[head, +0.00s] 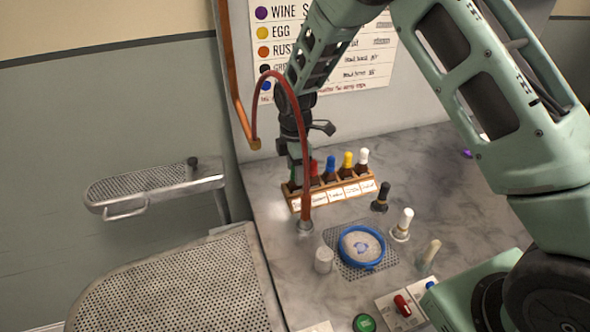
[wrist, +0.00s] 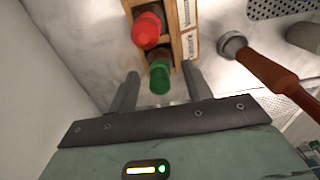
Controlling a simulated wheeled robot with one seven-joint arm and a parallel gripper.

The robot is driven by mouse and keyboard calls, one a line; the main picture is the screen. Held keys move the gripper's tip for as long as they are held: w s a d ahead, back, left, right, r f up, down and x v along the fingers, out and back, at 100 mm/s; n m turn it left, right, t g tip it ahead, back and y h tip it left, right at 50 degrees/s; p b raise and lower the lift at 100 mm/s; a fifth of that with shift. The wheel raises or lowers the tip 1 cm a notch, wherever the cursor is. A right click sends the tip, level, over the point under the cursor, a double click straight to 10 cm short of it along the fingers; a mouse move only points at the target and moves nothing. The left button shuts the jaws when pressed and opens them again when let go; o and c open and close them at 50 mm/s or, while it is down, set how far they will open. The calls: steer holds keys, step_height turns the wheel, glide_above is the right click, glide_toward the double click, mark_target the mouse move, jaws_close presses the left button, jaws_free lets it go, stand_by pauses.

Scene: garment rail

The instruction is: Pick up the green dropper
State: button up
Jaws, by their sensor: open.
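The green dropper (wrist: 160,78) stands in the end slot of a wooden rack, its green cap seen from above in the wrist view. My gripper (wrist: 161,90) is open, with one finger on each side of the green cap and a gap showing on both sides. In the head view my gripper (head: 296,172) is at the left end of the wooden rack (head: 335,194) and mostly hides the green dropper there.
A red dropper (wrist: 147,30) stands beside the green one. Blue (head: 331,164), yellow and white droppers fill the rack's other slots. A red-brown hose (head: 305,190) rises close by. A blue-rimmed round dish (head: 361,247) sits on the perforated plate in front.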

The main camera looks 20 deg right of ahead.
steer(key=c, duration=1)
steer(key=shift+c, duration=0.2)
steer(key=shift+r, duration=0.1)
step_height(320, 180, up, 10)
steer(key=shift+f+b, duration=0.1)
steer(key=shift+b, duration=1.1)
